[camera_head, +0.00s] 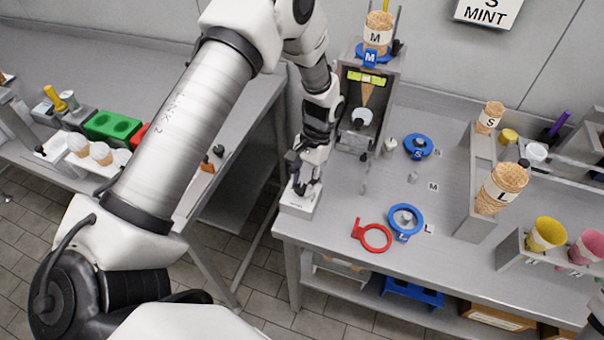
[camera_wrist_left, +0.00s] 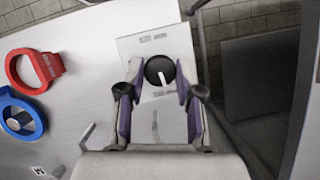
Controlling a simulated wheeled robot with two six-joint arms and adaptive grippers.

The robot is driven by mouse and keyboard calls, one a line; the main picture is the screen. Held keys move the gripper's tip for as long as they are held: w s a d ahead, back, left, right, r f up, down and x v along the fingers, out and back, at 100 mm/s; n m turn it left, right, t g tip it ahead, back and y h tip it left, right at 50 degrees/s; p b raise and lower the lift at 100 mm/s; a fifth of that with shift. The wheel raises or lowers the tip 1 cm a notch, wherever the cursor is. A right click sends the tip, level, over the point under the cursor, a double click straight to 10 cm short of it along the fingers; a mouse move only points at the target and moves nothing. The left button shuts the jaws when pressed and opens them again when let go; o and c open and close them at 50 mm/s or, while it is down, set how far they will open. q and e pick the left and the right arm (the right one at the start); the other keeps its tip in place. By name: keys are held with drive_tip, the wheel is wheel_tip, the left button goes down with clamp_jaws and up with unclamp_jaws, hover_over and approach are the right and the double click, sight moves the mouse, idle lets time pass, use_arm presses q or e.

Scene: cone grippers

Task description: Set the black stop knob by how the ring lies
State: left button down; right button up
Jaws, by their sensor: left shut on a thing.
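The black stop knob (camera_wrist_left: 159,71) sits on a pale box (camera_head: 297,202) at the table's front left corner. Its white pointer mark shows in the left wrist view, toward the picture's bottom. My left gripper (camera_head: 307,188) is shut on the knob, one finger on each side, as the left wrist view (camera_wrist_left: 159,88) shows. A red ring with a tab (camera_head: 375,238) lies flat near the table's front edge. A blue ring (camera_head: 405,220) lies by the L mark and another blue ring (camera_head: 418,147) by the S mark.
A grey stand (camera_head: 395,75) holds a cone marked M (camera_head: 378,33), with a yellow-green strip (camera_head: 366,78) below. Cones marked S (camera_head: 490,117) and L (camera_head: 500,188) stand in a rack at right. A gap separates this table from the left bench.

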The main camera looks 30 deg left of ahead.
use_arm(q)
drive_tip(key=shift+s+f+m+y, duration=0.1)
drive_tip(key=shift+m+y, duration=0.3)
drive_tip(key=shift+m, duration=0.4)
drive_tip(key=c, duration=0.8)
unclamp_jaws()
drive_tip(key=shift+o, duration=0.2)
drive_tip(key=v, duration=1.2)
